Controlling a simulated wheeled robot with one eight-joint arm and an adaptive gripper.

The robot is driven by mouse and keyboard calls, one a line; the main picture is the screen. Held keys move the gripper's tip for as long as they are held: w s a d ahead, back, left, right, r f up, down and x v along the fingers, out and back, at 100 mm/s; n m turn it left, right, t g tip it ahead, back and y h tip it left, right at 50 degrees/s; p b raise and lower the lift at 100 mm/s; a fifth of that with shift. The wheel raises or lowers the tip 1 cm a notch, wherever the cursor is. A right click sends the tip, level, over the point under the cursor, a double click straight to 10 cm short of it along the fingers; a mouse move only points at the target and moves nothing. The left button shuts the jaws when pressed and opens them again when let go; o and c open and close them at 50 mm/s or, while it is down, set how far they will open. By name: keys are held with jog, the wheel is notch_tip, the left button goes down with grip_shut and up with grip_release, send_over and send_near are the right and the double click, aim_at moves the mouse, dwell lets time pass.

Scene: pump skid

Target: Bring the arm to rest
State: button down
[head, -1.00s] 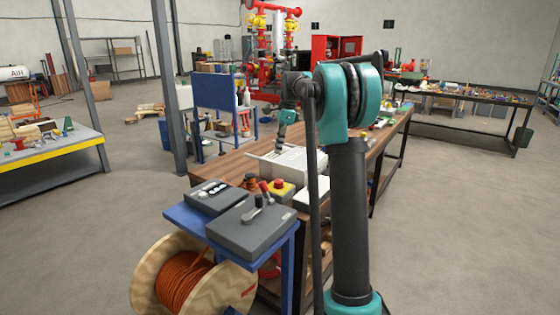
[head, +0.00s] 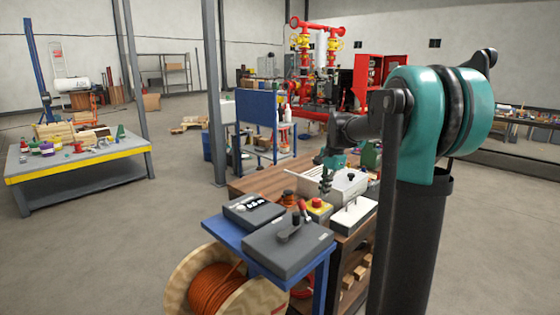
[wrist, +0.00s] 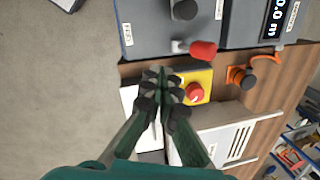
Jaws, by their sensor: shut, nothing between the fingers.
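My gripper (head: 326,184) hangs above the near end of the wooden workbench, close to a white open box. It is shut and empty. In the wrist view my gripper (wrist: 160,88) points down with its fingertips together, beside a yellow box with a red button (wrist: 196,92). That button box also shows in the head view (head: 318,209), just below my fingertips. My teal and black arm stands at the right of the head view and partly hides the bench behind it.
A blue stand carries grey control boxes (head: 290,247) with levers. A cable reel (head: 213,290) stands below it. The white box (head: 345,187) lies on the wooden bench (head: 268,181). A yellow-edged table (head: 80,171) stands at left. Open floor lies between them.

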jog(key=s+f+n+t, duration=0.1)
jog(key=s+f+n, duration=0.3)
jog(key=s, duration=0.5)
jog(key=s+d+f+n+t+h, duration=0.1)
jog(key=s+f+n, duration=0.3)
jog(key=s+f, duration=0.4)
jog(key=s+d+f+n+t, duration=0.1)
jog(key=s+f+n, duration=0.3)
jog(key=s, duration=0.8)
notch_tip(320, 180, down, 3)
jog(key=shift+r+h, duration=0.1)
jog(key=shift+h, duration=0.2)
